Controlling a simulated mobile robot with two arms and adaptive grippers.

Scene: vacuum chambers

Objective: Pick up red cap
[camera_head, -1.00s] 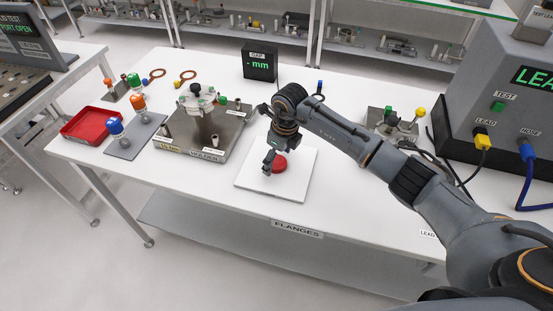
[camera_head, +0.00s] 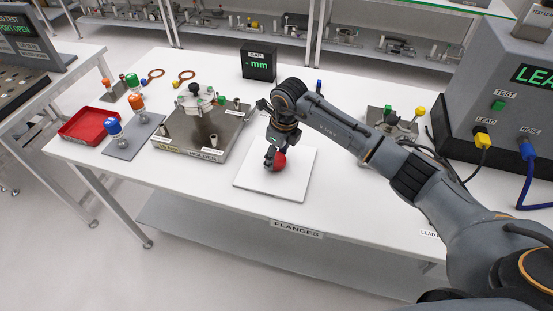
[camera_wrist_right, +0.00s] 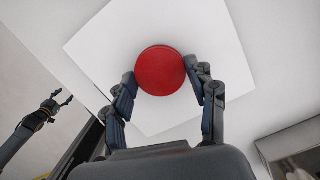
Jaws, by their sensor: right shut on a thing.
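The red cap (camera_head: 279,160) is a round red disc over the white square plate (camera_head: 300,183) on the table. My right gripper (camera_head: 274,156) is shut on the cap, coming down from above. In the right wrist view the cap (camera_wrist_right: 160,71) sits between the two fingertips of my right gripper (camera_wrist_right: 162,77), its flat round face towards the camera. The cap seems tilted and slightly off the plate. My left gripper (camera_wrist_right: 60,99) shows small at the left of the right wrist view, its fingers apart and empty, far from the cap.
A metal holder (camera_head: 190,150) with a flange stands left of the plate. Further left are a red tray (camera_head: 88,127) and coloured-topped pieces on a grey plate (camera_head: 130,146). A grey leak tester (camera_head: 500,80) stands at the right. The table's front edge is close to the plate.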

